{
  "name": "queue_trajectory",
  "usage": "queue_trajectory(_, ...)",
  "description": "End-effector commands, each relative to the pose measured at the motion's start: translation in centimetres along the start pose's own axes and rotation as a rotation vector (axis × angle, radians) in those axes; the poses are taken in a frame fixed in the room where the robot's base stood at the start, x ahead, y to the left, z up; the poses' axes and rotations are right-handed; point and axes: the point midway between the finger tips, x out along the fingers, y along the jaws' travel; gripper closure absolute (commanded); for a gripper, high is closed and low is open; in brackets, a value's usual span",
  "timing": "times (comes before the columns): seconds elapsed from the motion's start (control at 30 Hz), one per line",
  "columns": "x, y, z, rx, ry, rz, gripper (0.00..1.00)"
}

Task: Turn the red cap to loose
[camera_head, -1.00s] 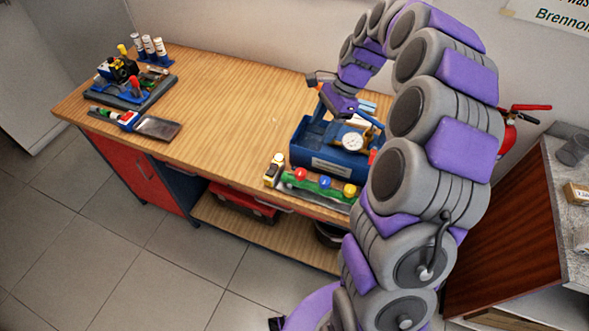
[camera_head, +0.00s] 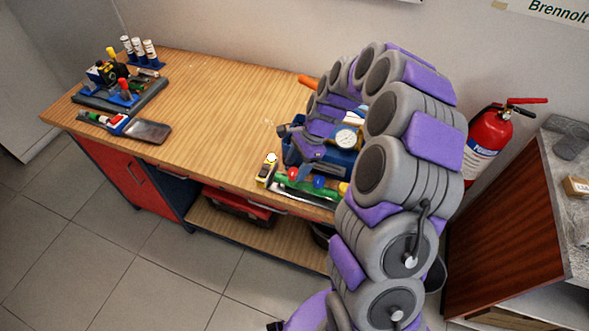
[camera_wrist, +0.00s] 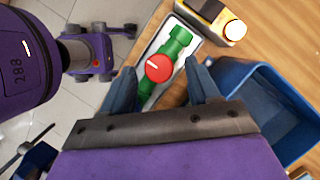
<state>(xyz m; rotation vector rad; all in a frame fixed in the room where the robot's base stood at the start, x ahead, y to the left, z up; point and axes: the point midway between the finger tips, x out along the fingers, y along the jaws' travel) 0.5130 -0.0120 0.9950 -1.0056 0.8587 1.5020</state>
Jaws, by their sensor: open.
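The red cap (camera_wrist: 159,68) is round with a white mark and sits on a green fitting (camera_wrist: 178,42) in a pale tray (camera_wrist: 159,36). In the wrist view it lies between and just beyond the fingers of my open gripper (camera_wrist: 162,82), with no contact visible. In the head view the red cap (camera_head: 292,173) is at the left end of the green fitting, at the bench's front edge, with a blue cap (camera_head: 319,181) and a yellow cap (camera_head: 343,188) to its right. My gripper (camera_head: 306,178) is close above it; its fingers are too small to make out there.
Tools and a grey tray (camera_head: 147,131) are at the bench's left. The bench middle (camera_head: 205,115) is clear.

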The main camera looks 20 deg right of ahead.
Motion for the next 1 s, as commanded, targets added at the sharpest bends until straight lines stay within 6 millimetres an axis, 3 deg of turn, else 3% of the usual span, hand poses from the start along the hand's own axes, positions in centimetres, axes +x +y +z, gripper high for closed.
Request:
queue_trajectory(0.17, 1.31, 0.04, 0.19, 0.001, 0.001, 0.003, 0.39)
queue_trajectory(0.47, 1.49, 0.00, 0.35, 0.001, 0.003, 0.002, 0.39)
queue_trajectory(1.0, 1.41, -0.02, 0.15, 0.001, 0.002, 0.001, 0.91)
